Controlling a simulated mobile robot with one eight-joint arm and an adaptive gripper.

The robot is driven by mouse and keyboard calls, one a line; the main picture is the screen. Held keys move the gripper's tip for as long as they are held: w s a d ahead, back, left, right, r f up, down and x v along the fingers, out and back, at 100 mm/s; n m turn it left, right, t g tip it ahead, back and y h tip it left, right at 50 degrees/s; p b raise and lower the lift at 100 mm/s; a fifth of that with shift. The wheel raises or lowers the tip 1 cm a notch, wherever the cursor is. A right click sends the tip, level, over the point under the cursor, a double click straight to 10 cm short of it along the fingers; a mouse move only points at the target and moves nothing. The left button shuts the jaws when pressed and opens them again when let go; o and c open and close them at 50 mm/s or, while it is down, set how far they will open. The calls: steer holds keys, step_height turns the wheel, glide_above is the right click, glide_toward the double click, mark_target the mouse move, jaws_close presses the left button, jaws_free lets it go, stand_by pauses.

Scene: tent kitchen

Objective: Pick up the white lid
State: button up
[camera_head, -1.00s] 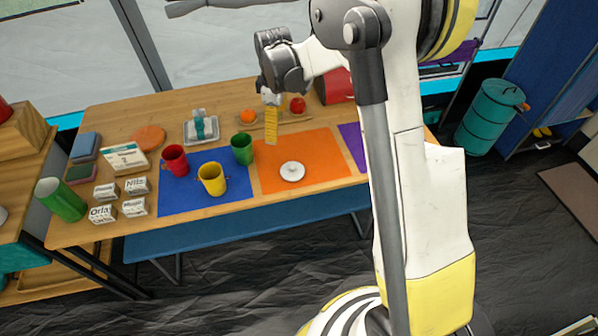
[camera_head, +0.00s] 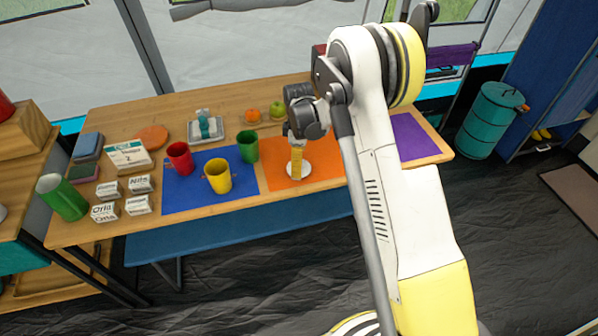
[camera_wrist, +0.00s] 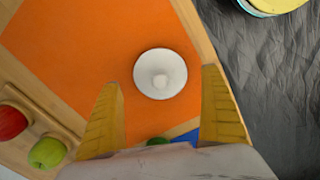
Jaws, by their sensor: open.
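The white lid (camera_head: 306,170) is round with a small knob and lies on the orange mat (camera_head: 277,180) on the wooden table. In the head view my gripper (camera_head: 297,176) is in front of the lid and hides part of it. In the wrist view the whole lid (camera_wrist: 160,74) shows, knob up, just beyond and between the two yellow fingers. My gripper (camera_wrist: 161,92) is open and empty there, pointing down above the mat. The exact height above the lid is hard to tell.
A green mug (camera_head: 248,148), a yellow mug (camera_head: 218,178) and a red mug (camera_head: 179,158) stand left of the lid, around the blue mat (camera_head: 190,199). A green apple (camera_wrist: 47,153) and a red apple (camera_wrist: 12,122) sit on a wooden tray. The purple mat (camera_head: 415,138) is bare.

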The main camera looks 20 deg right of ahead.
step_height(320, 180, down, 2)
steer(key=shift+f+b, duration=0.25)
steer(key=shift+b, duration=0.05)
steer(key=shift+r, duration=0.1)
steer(key=c, duration=1.2)
